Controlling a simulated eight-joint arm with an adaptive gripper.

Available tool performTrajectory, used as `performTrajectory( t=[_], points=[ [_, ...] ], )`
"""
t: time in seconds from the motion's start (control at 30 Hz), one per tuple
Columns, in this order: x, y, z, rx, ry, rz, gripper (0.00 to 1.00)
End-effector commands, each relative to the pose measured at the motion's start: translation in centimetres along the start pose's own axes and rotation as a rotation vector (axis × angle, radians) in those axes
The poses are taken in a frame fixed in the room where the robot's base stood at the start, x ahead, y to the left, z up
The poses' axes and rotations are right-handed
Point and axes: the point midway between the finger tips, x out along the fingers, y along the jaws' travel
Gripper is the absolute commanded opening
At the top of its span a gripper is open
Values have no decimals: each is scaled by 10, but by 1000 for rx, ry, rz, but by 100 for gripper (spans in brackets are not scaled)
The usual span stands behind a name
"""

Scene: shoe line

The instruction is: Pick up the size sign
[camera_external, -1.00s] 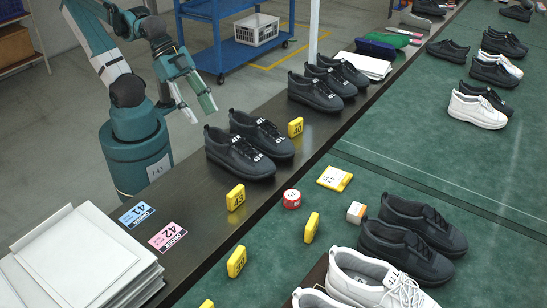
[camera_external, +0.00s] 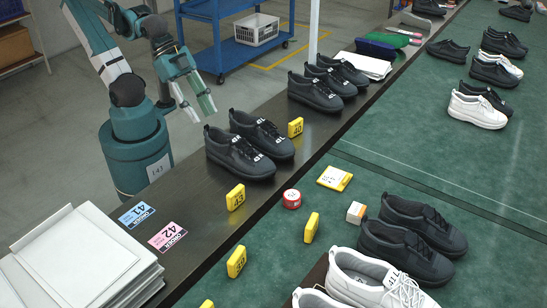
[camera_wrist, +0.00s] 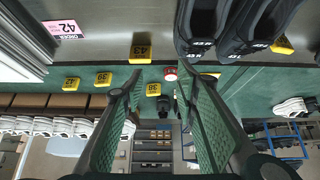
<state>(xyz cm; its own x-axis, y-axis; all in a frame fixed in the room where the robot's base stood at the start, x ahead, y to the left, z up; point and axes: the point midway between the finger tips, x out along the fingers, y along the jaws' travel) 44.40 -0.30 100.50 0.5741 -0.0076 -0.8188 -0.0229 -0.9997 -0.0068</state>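Several small yellow size signs stand on the dark counter and green surface. The sign marked 43 (camera_external: 236,197) is upright on the counter edge and also shows in the wrist view (camera_wrist: 140,54). Sign 40 (camera_external: 295,127) stands beside a pair of dark shoes. Another sign (camera_external: 236,262) and one seen at an angle (camera_external: 311,227) stand on the green surface. My gripper (camera_external: 202,114) is open and empty, above the floor side of the counter, left of the dark shoes and apart from every sign. Its spread fingers also show in the wrist view (camera_wrist: 165,75).
Dark shoes (camera_external: 247,148) stand on the counter near my gripper. A blue card 41 (camera_external: 137,214), a pink card 42 (camera_external: 168,237) and white sheets (camera_external: 75,262) lie at the near left. The counter around sign 43 is clear.

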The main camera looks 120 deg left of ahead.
Motion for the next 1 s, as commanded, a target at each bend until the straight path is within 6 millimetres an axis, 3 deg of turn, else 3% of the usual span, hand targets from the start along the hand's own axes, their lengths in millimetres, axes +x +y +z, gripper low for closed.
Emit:
performTrajectory(
  t=[0.47, 1.0],
  points=[
    [12, 22, -54, 159, -61, 61, 30],
    [46, 55, -114, 369, -126, 156, 30]
  ],
)
